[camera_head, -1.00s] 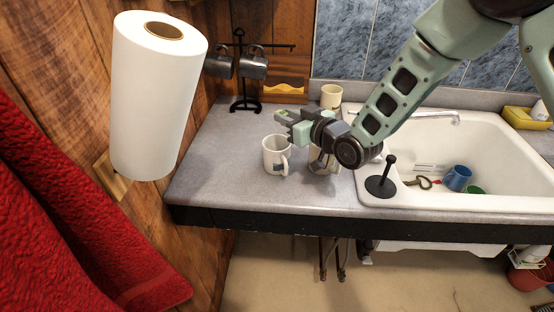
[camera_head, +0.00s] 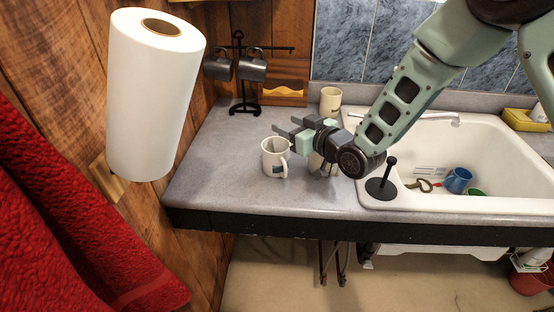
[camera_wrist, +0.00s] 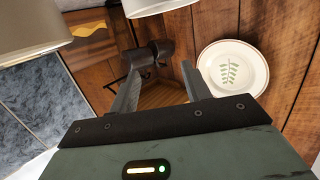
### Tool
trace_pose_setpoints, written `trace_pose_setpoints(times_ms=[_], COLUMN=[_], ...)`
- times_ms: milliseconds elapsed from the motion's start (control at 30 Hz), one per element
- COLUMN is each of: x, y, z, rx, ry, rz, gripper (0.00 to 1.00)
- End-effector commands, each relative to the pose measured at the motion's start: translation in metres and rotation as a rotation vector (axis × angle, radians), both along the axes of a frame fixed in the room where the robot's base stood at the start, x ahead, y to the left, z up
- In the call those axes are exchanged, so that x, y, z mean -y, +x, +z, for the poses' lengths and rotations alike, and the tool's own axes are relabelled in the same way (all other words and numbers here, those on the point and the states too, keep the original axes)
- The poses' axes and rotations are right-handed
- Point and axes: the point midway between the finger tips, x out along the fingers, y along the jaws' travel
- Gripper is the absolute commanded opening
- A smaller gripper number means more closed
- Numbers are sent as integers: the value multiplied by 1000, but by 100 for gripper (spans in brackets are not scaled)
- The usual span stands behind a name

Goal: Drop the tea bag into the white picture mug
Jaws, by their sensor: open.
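A white mug with a dark picture on its side (camera_head: 275,160) stands upright on the grey counter, its handle to the right. My gripper (camera_head: 282,126) is above and just behind its rim, fingers apart. In the wrist view my gripper (camera_wrist: 158,76) also shows open, with nothing held between the fingers. A second pale mug (camera_head: 317,163) stands to the right, partly hidden behind my gripper and wrist. I cannot make out a tea bag in either current view; the picture mug's inside is too small to read.
A cream mug (camera_head: 330,101) stands behind. A black mug stand (camera_head: 240,75) with dark mugs is at the back left. A black upright holder (camera_head: 381,187) stands by the white sink (camera_head: 440,207). A paper towel roll (camera_head: 155,100) is at left. The front left counter is clear.

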Motion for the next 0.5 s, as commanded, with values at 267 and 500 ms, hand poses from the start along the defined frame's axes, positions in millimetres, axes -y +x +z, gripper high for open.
trace_pose_setpoints(times_ms=[267,500], x=[41,79], y=[-42,-83], z=[5,14], rx=[1,2], ry=[-1,0], rz=[-3,-4], gripper=[48,48])
